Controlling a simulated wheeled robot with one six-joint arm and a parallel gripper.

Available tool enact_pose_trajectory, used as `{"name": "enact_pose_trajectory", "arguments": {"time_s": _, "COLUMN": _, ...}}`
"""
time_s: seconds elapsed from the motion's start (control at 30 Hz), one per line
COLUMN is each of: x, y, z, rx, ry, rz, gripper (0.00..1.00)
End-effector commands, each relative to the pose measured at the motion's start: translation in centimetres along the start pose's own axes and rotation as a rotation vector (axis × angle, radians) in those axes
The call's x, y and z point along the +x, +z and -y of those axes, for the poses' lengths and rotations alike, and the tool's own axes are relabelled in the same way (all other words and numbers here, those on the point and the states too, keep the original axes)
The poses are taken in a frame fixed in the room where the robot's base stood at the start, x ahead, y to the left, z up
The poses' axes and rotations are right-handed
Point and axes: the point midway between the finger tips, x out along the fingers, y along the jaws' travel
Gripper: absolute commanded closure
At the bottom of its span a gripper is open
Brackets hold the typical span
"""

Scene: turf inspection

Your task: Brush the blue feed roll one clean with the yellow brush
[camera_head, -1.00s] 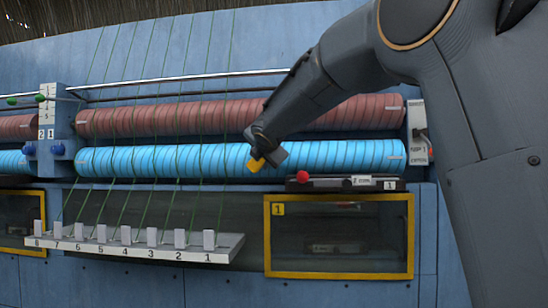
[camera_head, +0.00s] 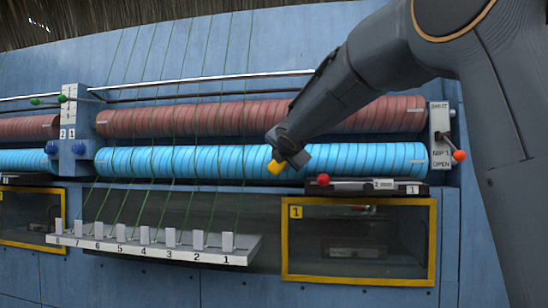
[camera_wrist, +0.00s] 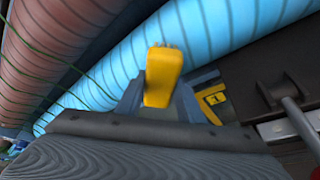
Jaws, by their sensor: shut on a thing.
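The blue feed roll (camera_head: 220,162) lies level across the machine, wound with thin dark lines, below a red roll. It also crosses the wrist view (camera_wrist: 215,35) on a slant. My gripper (camera_head: 284,160) is in front of the blue roll, right of its middle, and shut on the yellow brush (camera_head: 276,167). In the wrist view the brush (camera_wrist: 162,75) stands upright between the jaws, its far end showing a few bristles against the blue roll. I cannot tell whether the bristles touch the roll.
The red roll (camera_head: 200,118) runs above. A ledge with a red knob (camera_head: 323,180) lies below right, near a lever with an orange ball (camera_head: 459,156). A numbered rack (camera_head: 150,250) juts out at lower left, with green strands rising. A yellow-framed window (camera_head: 360,281) is at lower right.

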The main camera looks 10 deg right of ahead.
Motion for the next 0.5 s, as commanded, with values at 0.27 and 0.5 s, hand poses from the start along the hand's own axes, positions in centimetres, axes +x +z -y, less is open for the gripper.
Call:
{"name": "enact_pose_trajectory", "arguments": {"time_s": 0.27, "x": -0.05, "y": 0.22, "z": 0.34, "rx": -0.005, "ry": 0.000, "rz": -0.005, "gripper": 0.84}}
{"name": "enact_pose_trajectory", "arguments": {"time_s": 0.5, "x": 0.32, "y": 0.65, "z": 0.63, "rx": -0.011, "ry": -0.006, "rz": -0.007, "gripper": 0.84}}
